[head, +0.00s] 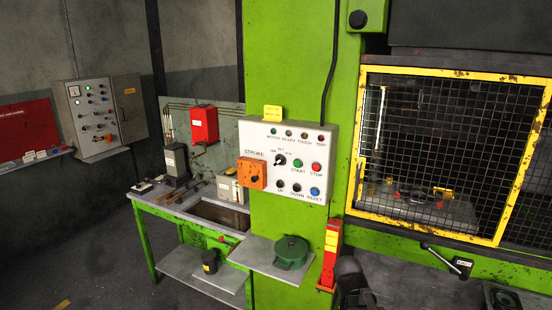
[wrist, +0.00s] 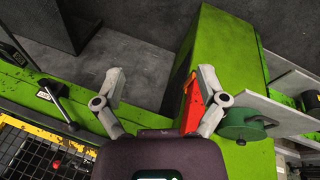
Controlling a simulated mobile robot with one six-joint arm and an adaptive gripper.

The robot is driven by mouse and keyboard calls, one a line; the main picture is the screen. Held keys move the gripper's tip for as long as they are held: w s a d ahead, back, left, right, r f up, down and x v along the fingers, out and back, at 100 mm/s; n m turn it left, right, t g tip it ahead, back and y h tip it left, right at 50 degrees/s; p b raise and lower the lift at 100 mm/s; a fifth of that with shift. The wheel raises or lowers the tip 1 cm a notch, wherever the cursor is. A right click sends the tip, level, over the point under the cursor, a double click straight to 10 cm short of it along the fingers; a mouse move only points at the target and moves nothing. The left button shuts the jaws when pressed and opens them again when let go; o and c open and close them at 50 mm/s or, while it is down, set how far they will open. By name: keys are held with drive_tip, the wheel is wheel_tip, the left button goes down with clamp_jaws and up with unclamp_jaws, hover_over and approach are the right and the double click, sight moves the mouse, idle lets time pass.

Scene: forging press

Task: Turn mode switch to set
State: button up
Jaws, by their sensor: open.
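A white control panel (head: 288,162) is fixed to the green press column. Its mode switch (head: 280,160) is a small black knob left of the green START button, with small labels around it, one seeming to read SET. Its exact pointing is too small to tell. My gripper (wrist: 162,78) is open and empty in the wrist view, its two grey fingers spread apart. The control panel and switch do not show in the wrist view. The gripper is near the red-orange box (wrist: 196,103) low on the column, away from the switch.
A shelf (head: 262,258) with a green lidded pot (head: 291,252) juts out below. A yellow-framed mesh guard (head: 362,140) stands right. Space before the panel looks clear.

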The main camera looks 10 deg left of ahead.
drive_tip(key=w+a+r+t+h+p, duration=0.3)
drive_tip(key=w+a+r+p, duration=0.1)
drive_tip(key=w+r, duration=0.45)
drive_tip(key=n+t+p, duration=0.5)
drive_tip(key=t+p, duration=0.3)
drive_tip(key=t, duration=0.4)
approach(277, 163)
drive_tip(key=v, duration=0.3)
drive_tip(key=shift+s+a, duration=0.15)
drive_tip(key=shift+a, duration=0.05)
drive_tip(key=x, duration=1.4)
drive_tip(key=shift+d, duration=0.1)
drive_tip(key=c, duration=1.2)
